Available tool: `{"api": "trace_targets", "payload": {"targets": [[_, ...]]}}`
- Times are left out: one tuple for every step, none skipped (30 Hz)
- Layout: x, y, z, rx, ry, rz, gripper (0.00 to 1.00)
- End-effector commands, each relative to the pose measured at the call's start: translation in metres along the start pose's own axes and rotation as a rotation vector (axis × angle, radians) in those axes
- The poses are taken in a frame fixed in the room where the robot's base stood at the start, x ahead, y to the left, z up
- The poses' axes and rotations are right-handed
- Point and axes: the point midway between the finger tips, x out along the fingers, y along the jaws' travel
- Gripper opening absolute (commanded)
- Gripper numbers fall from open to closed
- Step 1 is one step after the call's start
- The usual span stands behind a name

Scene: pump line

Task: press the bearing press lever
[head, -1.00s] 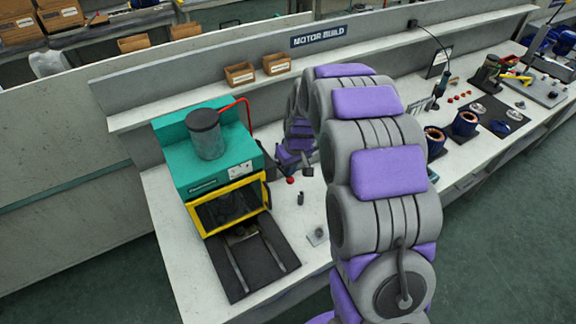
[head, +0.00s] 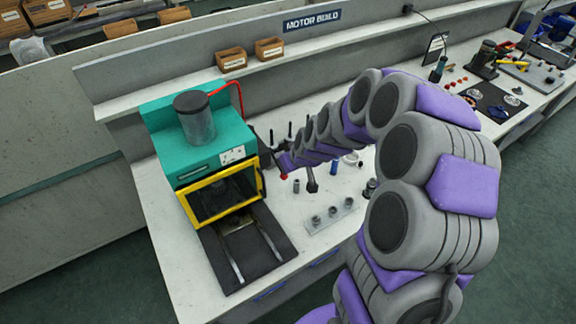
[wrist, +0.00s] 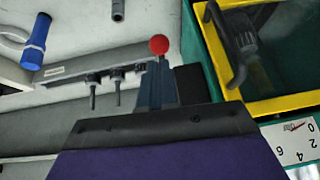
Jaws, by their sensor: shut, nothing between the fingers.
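The bearing press lever shows as a red ball knob (head: 284,177) at the right side of the teal press (head: 205,150). In the wrist view the red knob (wrist: 159,45) appears just beyond the fingertips of my gripper (wrist: 158,66). My gripper is shut and empty. In the head view my gripper (head: 286,162) is close to the knob, with part of it hidden by my arm. I cannot tell whether it touches the knob. The lever's shaft is mostly hidden. The press has a yellow-framed door (head: 222,193), also at the right in the wrist view (wrist: 216,72).
A black plate with rails (head: 247,245) lies before the press. To the right are a pale plate with grey parts (head: 331,217), a small dark cylinder (head: 296,186) and a blue item (head: 334,168). Cardboard bins (head: 231,60) stand on the shelf behind.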

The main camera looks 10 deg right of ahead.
Motion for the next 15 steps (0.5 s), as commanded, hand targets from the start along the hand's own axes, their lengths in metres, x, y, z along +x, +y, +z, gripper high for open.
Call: {"api": "trace_targets", "payload": {"targets": [[-0.002,0.0,-0.001,0.0,0.0,0.0,0.0],[-0.003,0.0,-0.002,0.0,0.001,0.0,0.0],[-0.004,0.0,-0.003,0.0,0.001,0.001,0.0],[-0.005,0.0,-0.003,0.0,0.001,0.001,0.0],[-0.006,0.0,-0.004,0.0,0.001,0.001,0.0],[-0.008,0.0,-0.005,0.0,0.001,0.001,0.0],[-0.009,0.0,-0.006,0.0,0.001,0.001,0.0],[-0.01,-0.001,-0.006,0.0,0.001,0.001,0.0],[-0.011,-0.001,-0.007,0.0,0.0,0.001,0.0],[-0.012,-0.001,-0.007,0.001,0.0,0.0,0.0],[-0.012,-0.001,-0.007,0.001,0.0,0.0,0.0],[-0.013,-0.001,-0.007,0.001,-0.001,0.0,0.0],[-0.013,-0.001,-0.007,0.001,-0.001,0.0,0.0],[-0.013,-0.001,-0.007,0.001,-0.001,0.0,0.0],[-0.012,-0.001,-0.007,0.001,-0.001,0.0,0.0]]}}
